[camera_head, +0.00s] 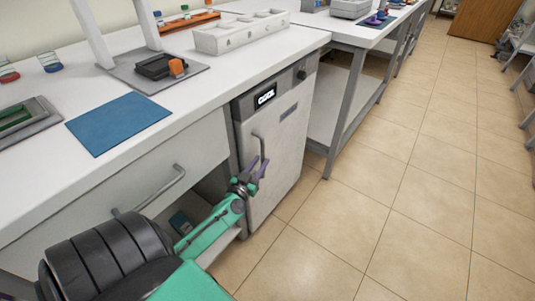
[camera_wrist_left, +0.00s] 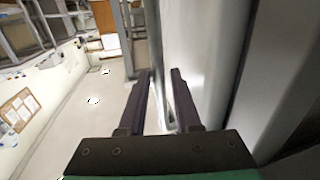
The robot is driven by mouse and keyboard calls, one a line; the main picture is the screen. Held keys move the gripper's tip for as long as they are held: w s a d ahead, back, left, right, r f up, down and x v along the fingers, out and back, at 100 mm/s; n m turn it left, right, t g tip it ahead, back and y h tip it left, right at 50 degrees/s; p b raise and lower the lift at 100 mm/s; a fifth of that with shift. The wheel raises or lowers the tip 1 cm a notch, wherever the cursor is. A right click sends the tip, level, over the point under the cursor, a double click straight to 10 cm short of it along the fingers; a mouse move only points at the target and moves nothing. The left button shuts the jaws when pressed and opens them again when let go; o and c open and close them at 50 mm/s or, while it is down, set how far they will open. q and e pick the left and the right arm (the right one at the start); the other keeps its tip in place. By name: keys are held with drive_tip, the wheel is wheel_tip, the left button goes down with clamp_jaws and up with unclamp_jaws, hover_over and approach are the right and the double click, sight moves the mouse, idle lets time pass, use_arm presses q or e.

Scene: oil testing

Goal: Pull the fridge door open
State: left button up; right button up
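The fridge (camera_head: 283,150) is a small light-grey unit under the counter, with a display panel at its top. Its door looks shut. A slim vertical handle (camera_head: 262,143) is on the left side of the door. My left gripper (camera_head: 256,168) is at the lower part of this handle. In the left wrist view, the dark fingers of my left gripper (camera_wrist_left: 163,85) are apart, with a pale metal bar (camera_wrist_left: 163,60) showing in the gap between them. I cannot tell whether either finger touches it. My right gripper is not in view.
A white counter (camera_head: 215,95) with a blue mat (camera_head: 119,123) and a white rack (camera_head: 240,33) runs above the fridge. A drawer with a bar handle (camera_head: 160,192) is left of the fridge. The tiled floor (camera_head: 400,190) to the right is clear.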

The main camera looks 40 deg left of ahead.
sight(267, 153)
use_arm(q)
drive_tip(key=x, duration=0.5)
drive_tip(key=shift+w+b, duration=0.15)
drive_tip(key=shift+b, duration=0.15)
clamp_jaws()
idle(1.0)
